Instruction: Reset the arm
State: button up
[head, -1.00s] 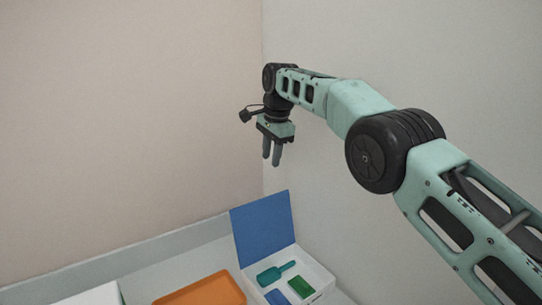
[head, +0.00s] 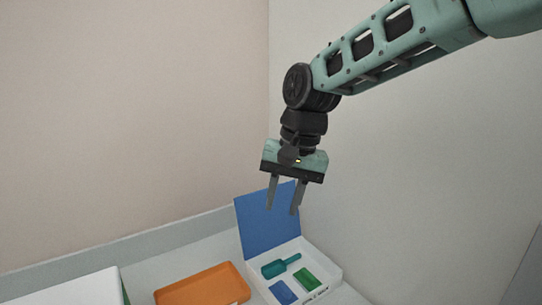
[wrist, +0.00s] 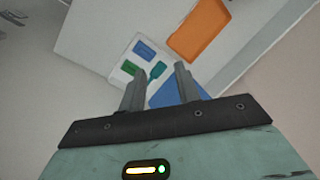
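My gripper (head: 282,212) hangs with its fingers pointing down above the table, in front of the raised blue lid (head: 262,222) of a white box. Its two fingers are apart with nothing between them. In the wrist view my gripper (wrist: 160,85) is also open and empty. The white box (head: 325,278) stands open on the table below. In it lie a teal scoop-shaped item (head: 275,268), a green block (head: 307,278) and a blue block (head: 282,293).
An orange tray (head: 205,287) lies on the table left of the box. A white box-like object (head: 70,290) is at the lower left. Walls stand close behind the table (head: 150,270) and on the right. The air around my gripper is clear.

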jog(key=s+d+f+n+b, duration=0.1)
jog(key=s+d+f+n, duration=0.2)
jog(key=s, duration=0.5)
jog(key=s+d+f+n+h+b, duration=0.1)
jog(key=s+d+f, duration=0.3)
jog(key=s, duration=0.5)
jog(key=s+d+f+n+b, duration=0.1)
jog(key=s+d+f+n, duration=0.3)
jog(key=s, duration=0.4)
jog(key=shift+s+d+f+n+h, duration=0.15)
jog(key=shift+d+f+n+h, duration=0.15)
jog(key=shift+d+h, duration=0.1)
